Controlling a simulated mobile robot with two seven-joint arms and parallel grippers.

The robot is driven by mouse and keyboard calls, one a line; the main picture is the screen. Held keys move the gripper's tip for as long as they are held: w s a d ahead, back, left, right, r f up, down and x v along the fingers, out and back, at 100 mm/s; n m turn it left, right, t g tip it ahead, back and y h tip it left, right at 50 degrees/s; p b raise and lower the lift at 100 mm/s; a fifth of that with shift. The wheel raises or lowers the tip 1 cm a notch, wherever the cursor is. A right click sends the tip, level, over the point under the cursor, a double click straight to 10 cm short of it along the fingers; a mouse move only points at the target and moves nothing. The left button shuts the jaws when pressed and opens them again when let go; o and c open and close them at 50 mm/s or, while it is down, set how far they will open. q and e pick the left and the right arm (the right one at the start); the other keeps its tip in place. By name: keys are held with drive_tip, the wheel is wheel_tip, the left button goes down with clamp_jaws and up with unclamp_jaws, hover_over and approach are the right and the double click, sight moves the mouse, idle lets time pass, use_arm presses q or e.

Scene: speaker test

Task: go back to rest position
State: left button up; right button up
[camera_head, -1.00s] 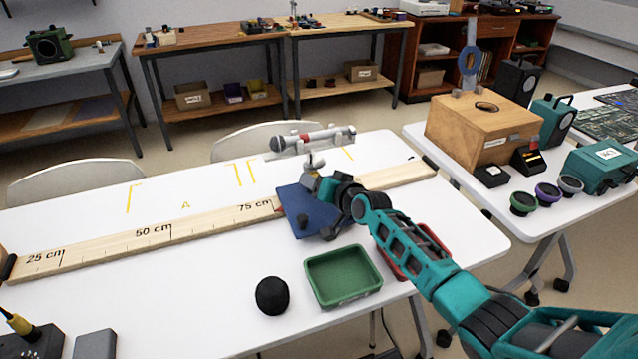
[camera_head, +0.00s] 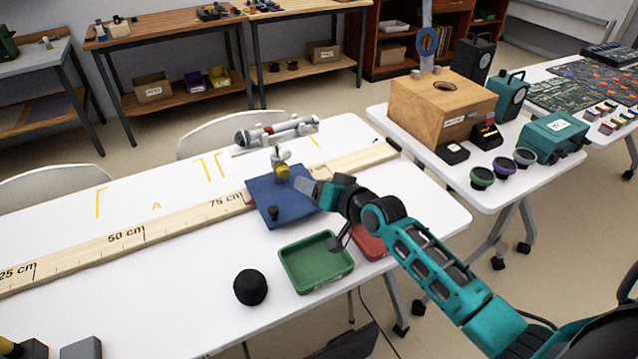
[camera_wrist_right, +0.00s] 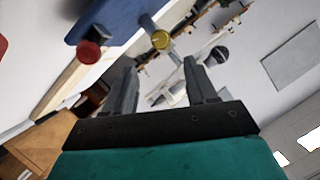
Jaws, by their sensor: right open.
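My right gripper (camera_head: 306,187) is over the right part of the blue board (camera_head: 262,196) on the white table. In the right wrist view the gripper (camera_wrist_right: 160,75) is open, its two fingers apart with nothing between them. A small fixture with a yellow knob (camera_head: 282,172) stands at the board's back edge; the yellow knob (camera_wrist_right: 160,40) also shows past the fingers in the wrist view. A dark knob (camera_head: 273,212) stands near the board's front; in the wrist view a red-topped knob (camera_wrist_right: 89,52) shows. My left gripper is not in view.
A side table carries a wooden box (camera_head: 443,108).

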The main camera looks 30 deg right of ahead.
drive_tip(key=shift+s+d+r, duration=0.1)
drive_tip(key=shift+s+r, duration=0.1)
drive_tip(key=shift+s, duration=0.3)
drive_tip(key=s+a+f+n+g, duration=0.1)
drive_tip(key=s+a, duration=0.1)
drive_tip(key=s, duration=0.3)
drive_tip(key=s+a+f+n+g, duration=0.1)
drive_tip(key=s+a+f+g, duration=0.1)
drive_tip(key=s, duration=0.3)
drive_tip(key=s+a+f+n+g, duration=0.1)
drive_tip(key=s+n+g, duration=0.1)
drive_tip(key=s, duration=0.3)
drive_tip(key=shift+a+f+h, duration=0.3)
drive_tip(key=shift+a+f, duration=0.05)
drive_tip(key=shift+a, duration=0.05)
drive_tip(key=s+d+r+n+g+h, duration=0.1)
drive_tip(key=s+g, duration=0.2)
drive_tip(key=s, duration=0.5)
drive_tip(key=s+d+r+n+g+h, duration=0.1)
drive_tip(key=s+g+h, duration=0.1)
drive_tip(key=s, duration=0.6)
drive_tip(key=w+a+f+t+y, duration=0.2)
drive_tip(key=w+a+f+t, duration=0.1)
drive_tip(key=w+f+t, duration=0.4)
wheel_tip(320, 180, down, 2)
drive_tip(key=shift+w+f, duration=0.1)
drive_tip(key=shift+w, duration=0.3)
drive_tip(key=shift+c, duration=0.5)
